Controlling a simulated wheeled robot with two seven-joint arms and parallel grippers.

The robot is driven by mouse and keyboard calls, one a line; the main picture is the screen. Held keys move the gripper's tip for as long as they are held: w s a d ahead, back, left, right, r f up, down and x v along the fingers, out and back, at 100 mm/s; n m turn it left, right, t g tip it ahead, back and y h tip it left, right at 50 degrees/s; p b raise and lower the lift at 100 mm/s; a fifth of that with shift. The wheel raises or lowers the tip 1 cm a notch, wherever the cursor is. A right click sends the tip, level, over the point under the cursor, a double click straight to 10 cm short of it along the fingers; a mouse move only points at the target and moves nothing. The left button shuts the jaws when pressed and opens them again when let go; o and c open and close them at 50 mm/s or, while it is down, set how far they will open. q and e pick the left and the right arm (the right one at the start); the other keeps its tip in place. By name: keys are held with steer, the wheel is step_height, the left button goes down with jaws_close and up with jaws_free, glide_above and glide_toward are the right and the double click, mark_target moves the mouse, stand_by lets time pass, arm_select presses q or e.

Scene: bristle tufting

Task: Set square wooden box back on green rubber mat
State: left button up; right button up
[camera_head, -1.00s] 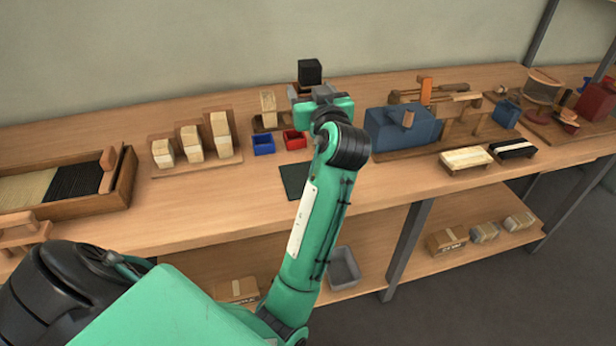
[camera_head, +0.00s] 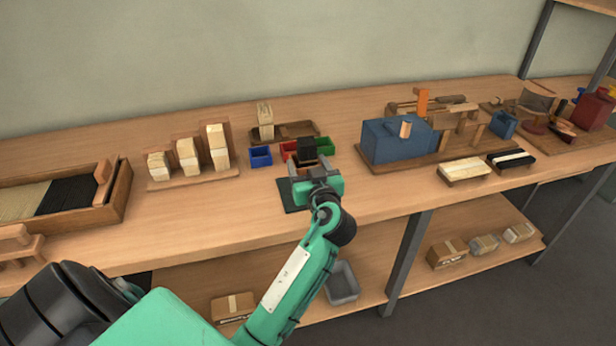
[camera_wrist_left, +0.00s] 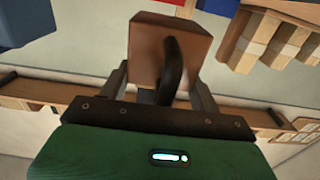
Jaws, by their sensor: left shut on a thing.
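The square wooden box (camera_wrist_left: 148,45) is between the fingers of my left gripper (camera_head: 308,172), which is shut on it. A dark curved piece crosses the box in the wrist view. My right gripper is not in view.
Small blue (camera_head: 260,156), red (camera_head: 288,150) and green (camera_head: 325,146) bins stand close behind the gripper. Stepped bristle blocks (camera_head: 188,157) are left, and a blue machine (camera_head: 392,142) is right. Bench top (camera_head: 215,205) left of the mat is clear.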

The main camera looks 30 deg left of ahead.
arm_select(q)
step_height(320, 180, down, 3)
steer(key=shift+r+b, duration=0.1)
steer(key=shift+b, duration=0.2)
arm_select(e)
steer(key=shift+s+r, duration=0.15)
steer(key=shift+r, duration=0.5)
arm_select(q)
steer(key=shift+f, duration=0.3)
steer(key=o, duration=1.1)
steer(key=shift+c, duration=0.2)
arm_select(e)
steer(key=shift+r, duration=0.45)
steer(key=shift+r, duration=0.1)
